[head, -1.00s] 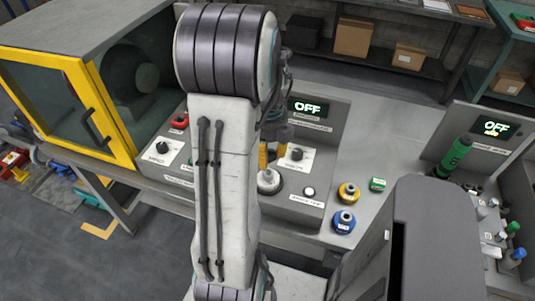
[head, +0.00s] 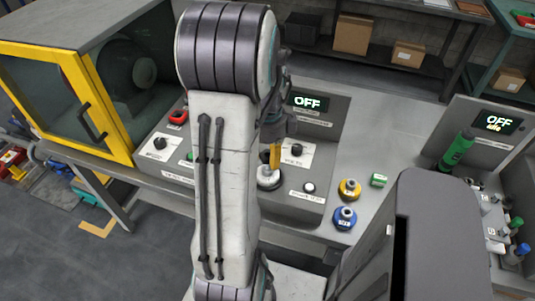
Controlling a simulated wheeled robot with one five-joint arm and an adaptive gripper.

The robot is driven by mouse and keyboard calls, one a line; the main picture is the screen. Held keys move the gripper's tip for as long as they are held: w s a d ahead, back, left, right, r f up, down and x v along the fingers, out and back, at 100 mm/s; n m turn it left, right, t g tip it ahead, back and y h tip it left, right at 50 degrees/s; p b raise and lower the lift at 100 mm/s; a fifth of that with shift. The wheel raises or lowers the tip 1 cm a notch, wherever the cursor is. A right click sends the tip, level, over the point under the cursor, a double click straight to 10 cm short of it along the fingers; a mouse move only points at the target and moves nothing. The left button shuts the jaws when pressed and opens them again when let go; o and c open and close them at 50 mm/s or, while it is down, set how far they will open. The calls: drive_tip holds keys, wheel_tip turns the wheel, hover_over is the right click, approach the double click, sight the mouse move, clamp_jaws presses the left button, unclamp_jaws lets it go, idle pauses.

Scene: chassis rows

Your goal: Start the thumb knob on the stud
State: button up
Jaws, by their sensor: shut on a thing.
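My gripper (head: 275,156) shows just right of my arm in the head view, pointing down with a yellow finger in sight. The rest of it is behind my arm. It is shut, with the fingertips at the top of a round pale metal piece with a dark base (head: 269,180) on the grey console. The thumb knob between the fingers and the stud are too small and covered to make out, so I cannot tell how the knob sits on the stud.
A console panel with an OFF display (head: 309,103) stands behind the gripper. A yellow-ringed piece (head: 349,189), a blue-ringed piece (head: 345,218) and a green block (head: 378,180) lie to the right. A yellow-framed cabinet (head: 70,80) stands left. A green cylinder (head: 457,149) stands far right.

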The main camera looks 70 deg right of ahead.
drive_tip(key=n, duration=0.5)
idle(0.4)
drive_tip(key=shift+f+b, duration=1.2)
idle(1.4)
drive_tip(key=m, duration=0.3)
drive_tip(key=shift+m, duration=0.9)
drive_tip(key=m, duration=0.3)
drive_tip(key=shift+m, duration=1.1)
